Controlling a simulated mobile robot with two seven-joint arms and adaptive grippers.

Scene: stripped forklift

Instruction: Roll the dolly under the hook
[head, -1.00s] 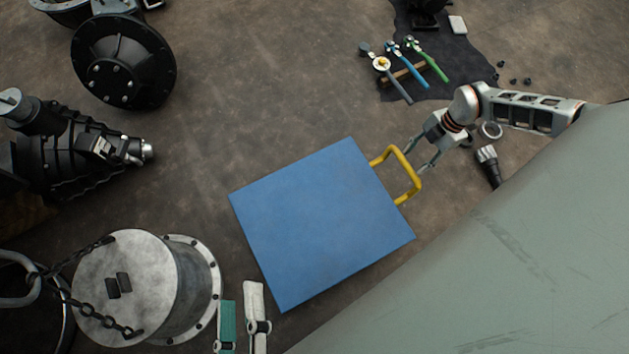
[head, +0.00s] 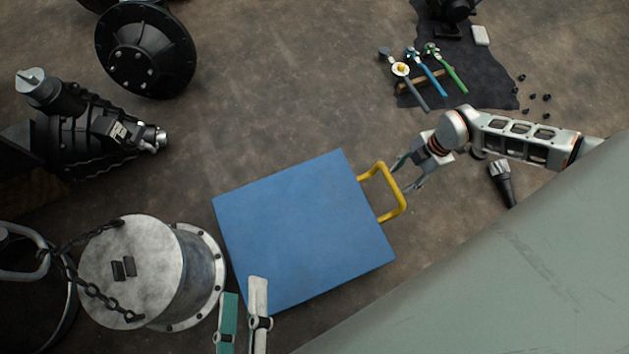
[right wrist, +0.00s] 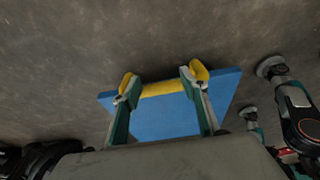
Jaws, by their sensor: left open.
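The dolly (head: 305,230) is a flat blue platform with a yellow handle (head: 402,205) on its right side. My right gripper (head: 406,176) is at the handle, its fingers spread. In the right wrist view its fingers (right wrist: 162,87) stand apart at the yellow bar, with the blue platform (right wrist: 165,122) beyond. My left gripper (head: 243,290) is open and empty at the bottom, over the dolly's near left corner. A grey curved metal loop (head: 38,240) with a dark chain is at the left edge. I cannot tell whether it is the hook.
A grey flanged drum (head: 135,270) stands close to the dolly's left side, the chain across it. Black machine parts (head: 145,50) lie upper left. A dark mat (head: 455,70) with wrenches is upper right. A pale green body panel (head: 500,280) fills the lower right. Floor behind the dolly is clear.

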